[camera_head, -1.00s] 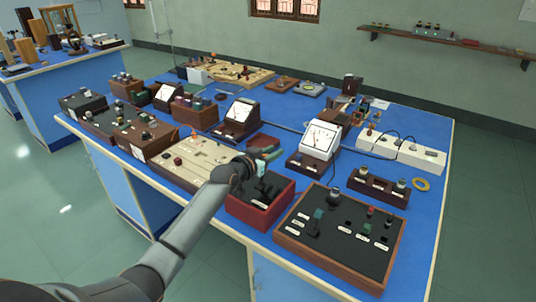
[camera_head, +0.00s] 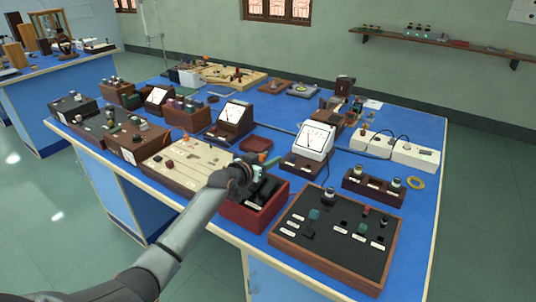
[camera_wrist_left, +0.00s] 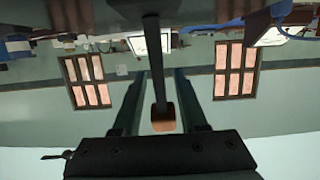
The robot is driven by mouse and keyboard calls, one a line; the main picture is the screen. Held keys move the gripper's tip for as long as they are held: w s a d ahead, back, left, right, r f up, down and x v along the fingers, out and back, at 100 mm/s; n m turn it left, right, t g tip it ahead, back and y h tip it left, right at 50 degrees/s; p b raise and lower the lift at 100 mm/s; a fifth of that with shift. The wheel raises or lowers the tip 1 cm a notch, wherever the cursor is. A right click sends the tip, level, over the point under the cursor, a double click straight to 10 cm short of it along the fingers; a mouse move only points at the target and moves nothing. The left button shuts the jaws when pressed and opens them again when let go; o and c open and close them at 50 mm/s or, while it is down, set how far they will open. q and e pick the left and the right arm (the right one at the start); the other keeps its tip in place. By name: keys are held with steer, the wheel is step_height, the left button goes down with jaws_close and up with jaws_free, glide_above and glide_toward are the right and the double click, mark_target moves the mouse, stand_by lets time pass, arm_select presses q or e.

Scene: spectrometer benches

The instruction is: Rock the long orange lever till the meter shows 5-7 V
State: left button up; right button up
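My left gripper (camera_head: 258,170) is over the red-sided box (camera_head: 243,214) near the front of the bench. In the left wrist view, its two fingers (camera_wrist_left: 161,100) are apart. A dark rod with an orange-brown tip, the lever (camera_wrist_left: 163,118), stands between them, with a gap on each side. In the head view the gripper and arm hide the lever. A white-faced meter (camera_head: 315,140) stands behind the box to the right, and another meter (camera_head: 233,115) to the left. Their needles are too small to read. The right gripper is not in view.
A black-topped panel (camera_head: 335,238) with knobs lies right of the box. A cream board (camera_head: 180,166) lies to its left. Patches of blue bench top are bare between the instruments.

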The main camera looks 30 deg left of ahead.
arm_select(q)
steer(key=shift+o, duration=0.7)
steer(key=shift+r, duration=0.15)
steer(key=shift+o, duration=0.3)
steer(key=shift+a+r, duration=0.1)
steer(key=shift+r, duration=0.1)
steer(key=p+v, duration=0.1)
steer(key=v, duration=1.1)
steer(key=shift+s, duration=0.25)
